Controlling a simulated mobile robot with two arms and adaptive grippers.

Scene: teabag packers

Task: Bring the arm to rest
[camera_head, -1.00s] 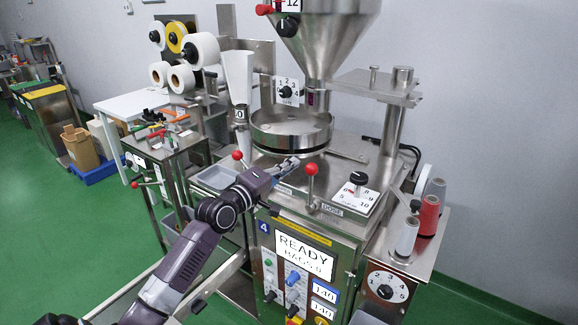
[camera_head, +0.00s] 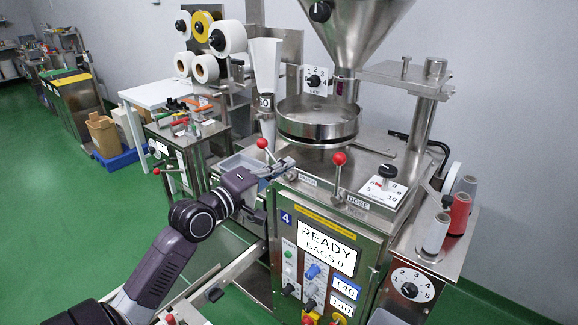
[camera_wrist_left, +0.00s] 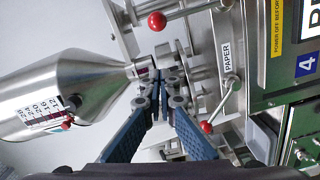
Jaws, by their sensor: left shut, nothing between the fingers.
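My left arm comes in from the lower left in the head view. Its gripper (camera_head: 284,166) is shut and empty, just above the machine's top edge by the red-knobbed PAPER lever (camera_head: 262,144). In the left wrist view the blue fingers of the gripper (camera_wrist_left: 161,85) meet at their tips, with nothing between them. The PAPER lever's red ball (camera_wrist_left: 206,127) shows close to the right finger there. I cannot tell whether the gripper touches the machine. My right gripper is not in view.
The teabag machine (camera_head: 330,215) has a steel hopper (camera_head: 357,30), a round pan (camera_head: 318,122) and a red DOSE lever (camera_head: 339,159). Thread spools (camera_head: 459,213) stand on its right shelf. A tool cart (camera_head: 185,135) stands behind left. Green floor (camera_head: 75,215) is clear at left.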

